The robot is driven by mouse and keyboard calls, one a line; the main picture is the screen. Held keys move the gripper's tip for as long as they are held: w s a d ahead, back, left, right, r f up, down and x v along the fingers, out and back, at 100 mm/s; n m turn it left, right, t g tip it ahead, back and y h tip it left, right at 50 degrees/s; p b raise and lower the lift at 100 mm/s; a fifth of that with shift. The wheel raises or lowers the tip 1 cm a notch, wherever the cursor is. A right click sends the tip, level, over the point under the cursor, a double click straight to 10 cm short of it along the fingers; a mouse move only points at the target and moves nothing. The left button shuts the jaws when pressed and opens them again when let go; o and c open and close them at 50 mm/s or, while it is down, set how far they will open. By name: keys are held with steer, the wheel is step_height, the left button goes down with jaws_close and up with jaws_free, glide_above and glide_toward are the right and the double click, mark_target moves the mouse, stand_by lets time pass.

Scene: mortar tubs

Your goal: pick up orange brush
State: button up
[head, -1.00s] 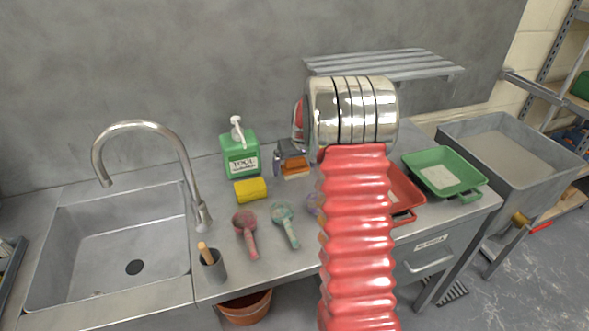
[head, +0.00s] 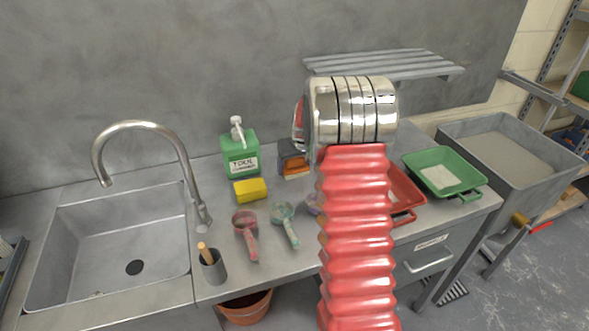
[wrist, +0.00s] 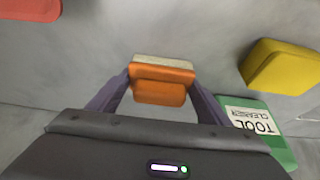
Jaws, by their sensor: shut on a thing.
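The orange brush (wrist: 160,93) has an orange body and a pale bristle strip along its far edge. In the wrist view it sits between the two purple fingers of my gripper (wrist: 162,80), which touch it on both sides. In the head view the brush (head: 296,170) shows just below my dark gripper (head: 291,150), right of the green soap bottle. My arm hides part of the gripper there. I cannot tell whether the brush is clear of the counter.
The green bottle (head: 240,157) and yellow sponge (head: 250,190) stand close on the left. A pink scoop (head: 246,232) and a teal scoop (head: 285,222) lie in front. A red tray (head: 404,195) and green tray (head: 443,172) are on the right. The sink (head: 110,245) is far left.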

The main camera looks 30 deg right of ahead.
mark_target(295, 159)
steer(key=c, duration=0.3)
step_height(295, 159, up, 10)
steer(key=shift+r, duration=0.1)
stand_by(0.6)
stand_by(0.3)
steer(key=o, duration=0.5)
steer(key=c, duration=0.3)
steer(key=shift+c, duration=0.2)
steer(key=shift+s, duration=0.15)
